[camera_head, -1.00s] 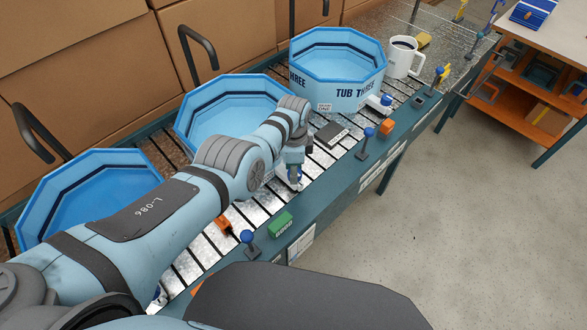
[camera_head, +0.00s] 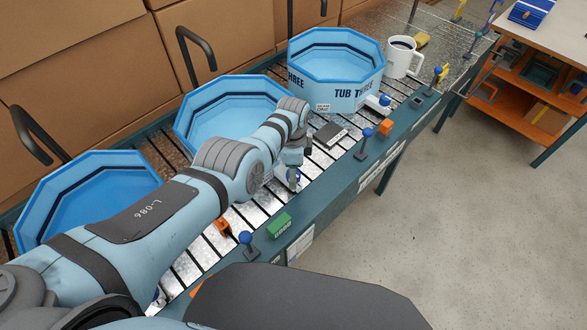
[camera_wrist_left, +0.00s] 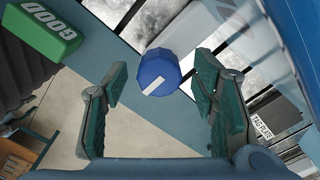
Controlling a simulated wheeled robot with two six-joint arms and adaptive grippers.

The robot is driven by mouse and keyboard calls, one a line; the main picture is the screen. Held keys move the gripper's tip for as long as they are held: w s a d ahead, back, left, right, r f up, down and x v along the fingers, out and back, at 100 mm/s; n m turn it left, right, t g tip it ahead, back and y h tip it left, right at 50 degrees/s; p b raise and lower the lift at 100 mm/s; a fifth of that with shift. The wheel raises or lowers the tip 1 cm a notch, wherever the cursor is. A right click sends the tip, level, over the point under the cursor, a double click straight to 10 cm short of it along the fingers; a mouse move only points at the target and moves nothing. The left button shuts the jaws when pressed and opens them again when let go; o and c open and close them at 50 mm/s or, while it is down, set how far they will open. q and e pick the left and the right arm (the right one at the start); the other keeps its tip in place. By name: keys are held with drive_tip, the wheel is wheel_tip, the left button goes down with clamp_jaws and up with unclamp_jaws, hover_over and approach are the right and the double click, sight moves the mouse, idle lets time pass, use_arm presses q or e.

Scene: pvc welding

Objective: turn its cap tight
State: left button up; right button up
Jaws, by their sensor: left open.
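A round blue cap (camera_wrist_left: 158,74) with a white mark on its top shows in the left wrist view. It lies between and slightly beyond the fingertips of my left gripper (camera_wrist_left: 160,82). The fingers stand apart on either side of it, with a gap to each. A pale, blocky part (camera_wrist_left: 190,28) lies behind the cap; whether they are joined is hard to tell. In the head view my left gripper (camera_head: 291,172) points down over the near side of the slatted conveyor, and the cap is mostly hidden by it. My right gripper is not seen.
Tub three (camera_head: 337,90) and two more blue tubs stand behind the arm. A green block (camera_head: 279,225), a blue-knobbed post (camera_head: 247,240) and another post (camera_head: 367,138) line the near rail. A dark plate (camera_head: 331,134) lies right of the gripper. A white mug (camera_head: 403,58) stands farther back.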

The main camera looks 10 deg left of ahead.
use_arm(q)
wheel_tip(320, 180, up, 12)
idle(0.4)
drive_tip(key=shift+d, duration=0.1)
